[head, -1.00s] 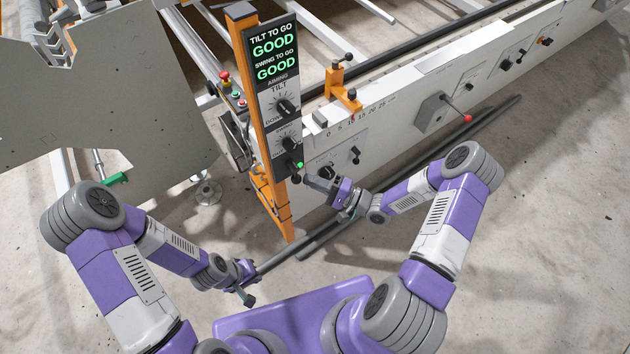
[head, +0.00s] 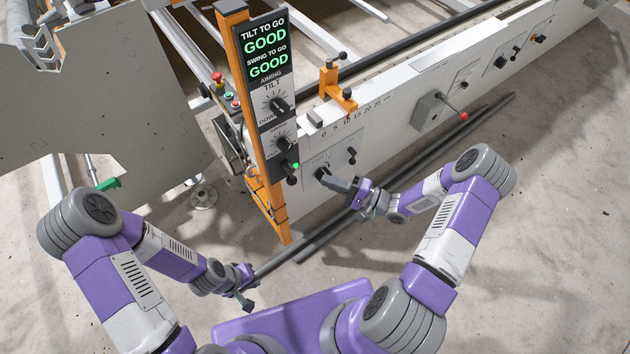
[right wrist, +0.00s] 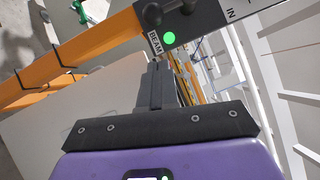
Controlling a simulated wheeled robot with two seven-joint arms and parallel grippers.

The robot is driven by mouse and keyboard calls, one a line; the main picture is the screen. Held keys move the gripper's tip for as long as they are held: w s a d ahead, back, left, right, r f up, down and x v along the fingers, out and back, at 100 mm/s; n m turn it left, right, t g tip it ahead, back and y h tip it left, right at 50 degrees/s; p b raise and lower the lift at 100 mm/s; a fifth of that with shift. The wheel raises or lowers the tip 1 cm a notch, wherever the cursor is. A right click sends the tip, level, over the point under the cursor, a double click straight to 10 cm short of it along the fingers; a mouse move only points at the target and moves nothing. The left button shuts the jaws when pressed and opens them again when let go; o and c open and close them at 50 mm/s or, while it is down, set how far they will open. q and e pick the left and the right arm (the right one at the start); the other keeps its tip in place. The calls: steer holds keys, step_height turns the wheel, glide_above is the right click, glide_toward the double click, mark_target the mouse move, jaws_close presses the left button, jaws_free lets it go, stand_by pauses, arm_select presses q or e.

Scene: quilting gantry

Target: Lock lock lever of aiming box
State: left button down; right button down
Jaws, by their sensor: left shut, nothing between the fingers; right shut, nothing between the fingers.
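The aiming box (head: 267,75) is a tall dark panel on an orange post, with two green GOOD readouts, a TILT dial (head: 278,104) and a second dial (head: 283,144). Its black lock lever (head: 291,179) is at the bottom, knob hanging down, beside a lit green lamp (head: 296,166). In the right wrist view, a black lever (right wrist: 165,12) and a green lamp (right wrist: 169,38) show above the fingers, by a BEAM label. My right gripper (head: 327,179) is shut and empty, to the right of the lever and apart from it. My left gripper (head: 248,305) is shut and empty, low.
A white machine beam (head: 400,110) with knobs, a scale and a red-tipped lever (head: 463,115) runs to the upper right. An orange bracket (head: 337,88) stands on it. Dark rails (head: 330,235) lie along the floor. A grey plate (head: 100,100) fills the upper left.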

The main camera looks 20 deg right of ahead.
steer(key=r+v, duration=0.1)
steer(key=v, duration=0.6)
steer(key=shift+f, duration=0.3)
steer(key=w+a+f+n+g+h, duration=0.2)
steer(key=w+a+f+g+h, duration=0.15)
steer(key=a+f+h, duration=0.5)
steer(key=s+a+f+n+g, duration=0.1)
steer(key=s+a+n+g, duration=0.1)
steer(key=s, duration=0.3)
steer(key=s+a+f+n+g+h, duration=0.1)
steer(key=s+a+f+g, duration=0.1)
steer(key=s, duration=0.3)
steer(key=s+a+f+n+g+h, duration=0.1)
steer(key=s+a+n+g, duration=0.1)
steer(key=s, duration=0.4)
steer(key=shift+a+f+n+g, duration=0.35)
steer(key=shift+a+g, duration=0.1)
steer(key=shift+g, duration=0.8)
